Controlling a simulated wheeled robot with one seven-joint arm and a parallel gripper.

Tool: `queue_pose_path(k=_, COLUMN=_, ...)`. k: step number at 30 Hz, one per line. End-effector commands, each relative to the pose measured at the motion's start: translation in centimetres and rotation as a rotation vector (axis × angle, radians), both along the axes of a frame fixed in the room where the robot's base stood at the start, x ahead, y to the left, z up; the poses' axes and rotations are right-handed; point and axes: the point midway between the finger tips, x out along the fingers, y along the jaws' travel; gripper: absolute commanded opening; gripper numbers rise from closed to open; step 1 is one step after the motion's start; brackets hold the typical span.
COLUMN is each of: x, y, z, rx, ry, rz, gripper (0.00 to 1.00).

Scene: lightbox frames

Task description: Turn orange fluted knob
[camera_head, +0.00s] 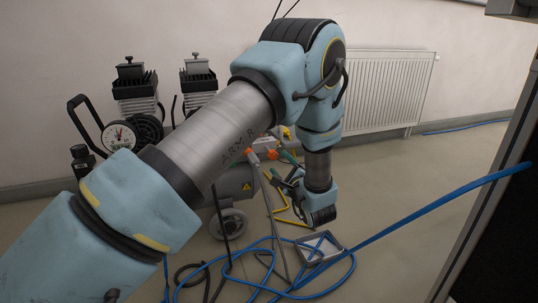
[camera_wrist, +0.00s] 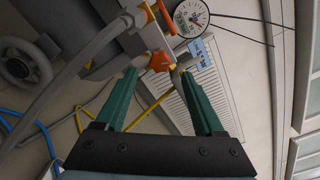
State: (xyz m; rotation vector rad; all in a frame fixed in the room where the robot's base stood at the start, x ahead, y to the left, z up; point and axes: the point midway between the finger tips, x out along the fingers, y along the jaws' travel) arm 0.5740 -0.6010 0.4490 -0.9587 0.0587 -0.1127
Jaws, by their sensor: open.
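An orange knob (camera_wrist: 160,61) shows in the wrist view, just beyond and between the fingertips of my gripper (camera_wrist: 159,73). My gripper's two green fingers are spread apart with nothing held between them. I cannot tell whether a fingertip touches the knob. A second orange part (camera_wrist: 146,14) sits above it on the grey pipework. In the head view a small orange part (camera_head: 249,152) shows at the machine beside my arm. My forearm and wrist hide much of the area there, and the fluting is too small to make out.
A round dial gauge (camera_wrist: 191,17) and a blue tag (camera_wrist: 199,53) are close to the knob. The compressor has a wheel (camera_head: 228,224). Blue hose (camera_head: 410,215) loops over the floor near a grey tray (camera_head: 304,249). A white radiator (camera_head: 385,90) is on the wall.

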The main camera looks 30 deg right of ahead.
Motion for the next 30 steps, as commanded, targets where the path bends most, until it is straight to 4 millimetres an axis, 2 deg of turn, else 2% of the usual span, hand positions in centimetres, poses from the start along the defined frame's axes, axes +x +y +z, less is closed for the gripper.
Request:
queue_pose_path(k=9, x=5.9, y=-0.6, z=-0.2, rx=-0.002, ry=-0.001, rz=0.004, gripper=0.70)
queue_pose_path(k=15, x=8.5, y=-0.9, z=-0.1, rx=-0.002, ry=0.000, rz=0.002, gripper=0.70)
queue_pose_path(k=21, x=9.4, y=-1.1, z=0.0, rx=0.000, ry=-0.001, rz=0.001, gripper=0.70)
queue_pose_path(k=28, x=9.4, y=-1.1, z=0.0, rx=0.000, ry=-0.001, rz=0.001, gripper=0.70)
queue_pose_path(k=30, x=9.4, y=-1.1, z=0.0, rx=0.000, ry=-0.001, rz=0.001, gripper=0.62)
